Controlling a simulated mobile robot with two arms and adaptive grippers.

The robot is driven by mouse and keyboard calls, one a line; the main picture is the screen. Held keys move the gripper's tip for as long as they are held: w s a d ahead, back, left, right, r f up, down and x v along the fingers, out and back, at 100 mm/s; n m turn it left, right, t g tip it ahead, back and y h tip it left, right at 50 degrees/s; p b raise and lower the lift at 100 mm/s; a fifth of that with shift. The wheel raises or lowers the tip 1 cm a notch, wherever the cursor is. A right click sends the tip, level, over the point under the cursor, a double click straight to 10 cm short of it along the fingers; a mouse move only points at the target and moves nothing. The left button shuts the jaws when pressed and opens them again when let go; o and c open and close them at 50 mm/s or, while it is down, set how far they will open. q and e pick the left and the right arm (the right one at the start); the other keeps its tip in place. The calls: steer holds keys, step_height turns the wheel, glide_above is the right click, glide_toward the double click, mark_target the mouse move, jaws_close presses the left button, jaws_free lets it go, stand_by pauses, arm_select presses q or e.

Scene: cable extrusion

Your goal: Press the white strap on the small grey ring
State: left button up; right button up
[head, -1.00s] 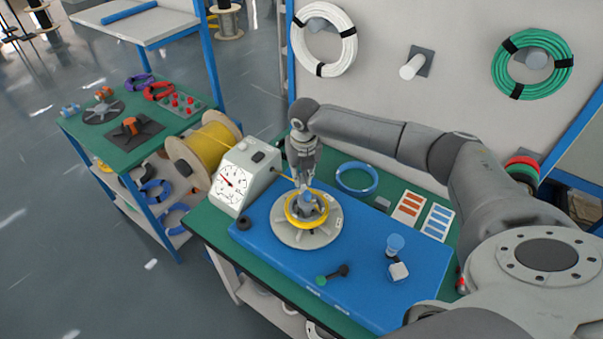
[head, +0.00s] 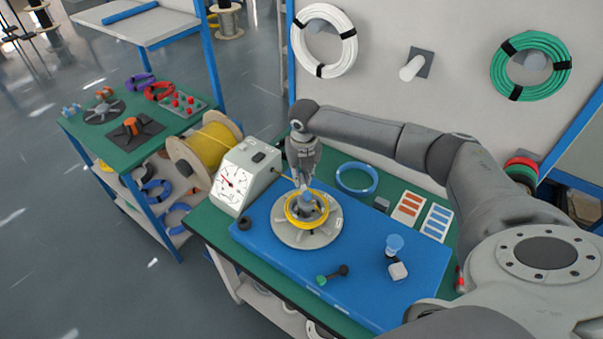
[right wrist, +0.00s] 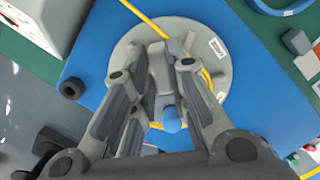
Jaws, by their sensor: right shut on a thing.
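A round grey disc (head: 299,237) lies on the blue mat, with a coil of yellow cable (head: 321,215) around its hub. A blue knob (head: 307,199) tops the hub; it also shows in the right wrist view (right wrist: 171,120). The fingers hide the exact grip. A small white label (right wrist: 217,48) sits on the disc rim. I cannot make out a white strap or surely tell the small grey ring. My left gripper is out of view.
A white meter box (head: 240,178) and a yellow cable spool (head: 208,147) stand left of the mat (head: 350,273).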

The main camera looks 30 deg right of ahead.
mark_target(302, 188)
steer(key=shift+f, duration=0.1)
steer(key=shift+f+b, duration=0.7)
steer(key=shift+f, duration=0.7)
steer(key=shift+f, duration=0.6)
steer(key=shift+s+f, duration=0.15)
steer(key=shift+s, duration=0.05)
stand_by(1.1)
steer(key=o, duration=0.9)
steer(key=shift+c, duration=0.2)
steer(key=shift+w, duration=0.1)
